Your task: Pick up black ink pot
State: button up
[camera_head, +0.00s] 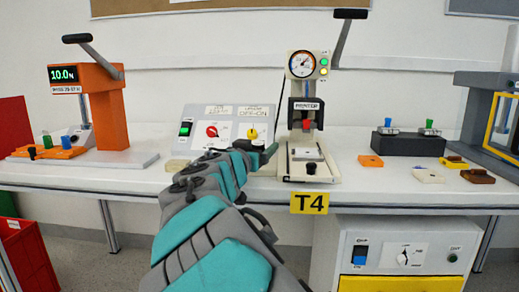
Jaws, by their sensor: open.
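I cannot pick out a black ink pot for certain. The printer (302,110) stands on the table at the middle, with a gauge on top and a black labelled head. A small black round piece (312,168) sits at the front of its base; I cannot tell whether it is a knob or a pot. My gripper (266,152) is open, just left of the printer base and in front of the control panel (230,113). Its fingers are small and partly foreshortened, and I see nothing between them. My arm covers part of the table front.
An orange press (102,95) stands at the left. A black block (408,144) with blue and green topped pieces stands right of the printer, with small orange, white and brown pieces nearby. A yellow-framed machine (500,120) is far right. The printer's raised lever (345,35) sticks up.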

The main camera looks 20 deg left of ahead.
grip_shut()
dwell(0.6)
